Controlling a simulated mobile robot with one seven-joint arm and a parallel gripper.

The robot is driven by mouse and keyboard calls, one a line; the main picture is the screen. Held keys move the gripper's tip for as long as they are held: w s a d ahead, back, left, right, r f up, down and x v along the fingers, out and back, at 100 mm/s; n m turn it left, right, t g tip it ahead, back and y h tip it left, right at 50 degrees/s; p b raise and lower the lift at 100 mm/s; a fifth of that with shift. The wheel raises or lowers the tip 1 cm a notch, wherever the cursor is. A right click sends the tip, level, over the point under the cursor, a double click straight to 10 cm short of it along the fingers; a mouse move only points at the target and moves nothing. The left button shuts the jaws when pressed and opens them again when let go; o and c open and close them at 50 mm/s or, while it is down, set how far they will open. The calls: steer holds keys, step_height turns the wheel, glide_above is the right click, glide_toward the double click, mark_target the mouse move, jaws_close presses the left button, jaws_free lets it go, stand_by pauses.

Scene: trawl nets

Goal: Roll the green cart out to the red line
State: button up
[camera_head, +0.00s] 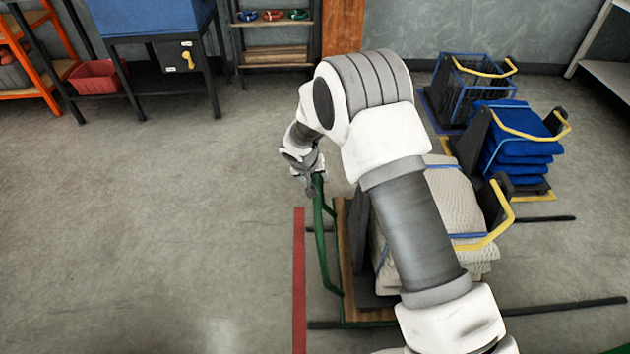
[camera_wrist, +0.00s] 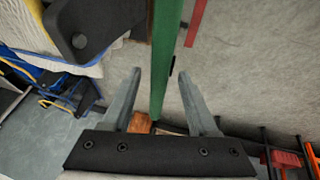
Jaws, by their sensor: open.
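The green cart's handle (camera_head: 320,235) is a green tube loop at the left end of its wooden deck (camera_head: 345,260). The cart carries folded beige netting with blue straps (camera_head: 455,195), partly hidden behind my arm. The red line (camera_head: 299,280) lies on the floor just left of the handle. My gripper (camera_head: 312,185) is at the far upper end of the handle. In the wrist view my gripper (camera_wrist: 160,100) is open, with the green handle tube (camera_wrist: 164,60) running between or just beyond its fingers; I cannot tell whether it touches them.
Behind the cart stand a cart with blue folded stacks (camera_head: 515,140) and a blue wire cage cart (camera_head: 475,85). Dark strips (camera_head: 570,306) lie on the floor at right. A blue-topped bench (camera_head: 150,20) and red bin (camera_head: 97,80) stand at back left. The left floor is clear.

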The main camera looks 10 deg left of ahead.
steer(key=shift+w+f, duration=0.1)
steer(key=shift+f, duration=0.15)
jaws_close()
stand_by(1.4)
